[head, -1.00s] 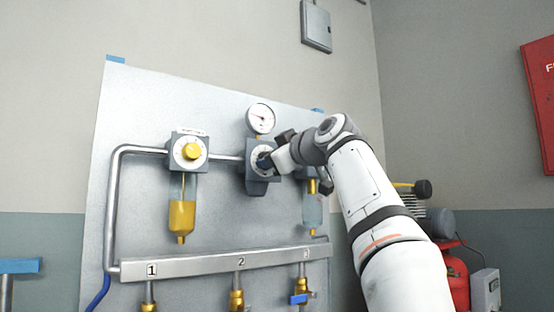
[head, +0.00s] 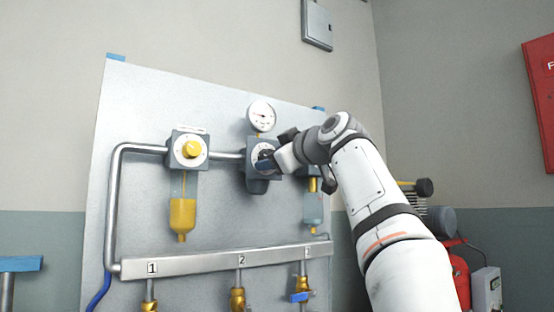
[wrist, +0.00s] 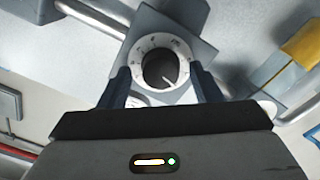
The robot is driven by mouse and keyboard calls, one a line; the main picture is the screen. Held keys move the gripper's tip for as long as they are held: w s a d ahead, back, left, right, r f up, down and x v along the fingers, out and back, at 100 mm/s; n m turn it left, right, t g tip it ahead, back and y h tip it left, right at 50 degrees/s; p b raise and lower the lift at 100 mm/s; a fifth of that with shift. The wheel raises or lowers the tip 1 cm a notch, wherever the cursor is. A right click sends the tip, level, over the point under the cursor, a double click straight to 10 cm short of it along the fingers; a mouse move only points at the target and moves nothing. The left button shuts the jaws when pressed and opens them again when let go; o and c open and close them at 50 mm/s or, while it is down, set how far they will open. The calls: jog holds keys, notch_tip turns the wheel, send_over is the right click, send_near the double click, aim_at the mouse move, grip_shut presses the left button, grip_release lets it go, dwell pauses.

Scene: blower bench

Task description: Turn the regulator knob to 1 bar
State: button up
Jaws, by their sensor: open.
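The regulator (head: 262,172) is a dark grey block on the panel, with a white dial ring around a dark round knob. In the wrist view the knob (wrist: 160,68) has a pale pointer line aimed toward the lower right of the picture. My gripper (head: 266,160) is at the regulator's front. In the wrist view my gripper (wrist: 163,78) is open, one dark finger on each side of the dial, with gaps to the knob. The round white pressure gauge (head: 262,116) stands above the regulator. Its needle is too small to read.
A second unit with a yellow knob (head: 194,149) and yellow bowl (head: 183,216) is at left. A clear bowl (head: 313,208) hangs close right of the regulator, partly behind my arm. A metal manifold (head: 210,259) with numbered outlets runs below.

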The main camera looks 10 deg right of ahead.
jog(key=b+v, duration=0.1)
jog(key=v, duration=0.6)
jog(key=shift+s, duration=0.1)
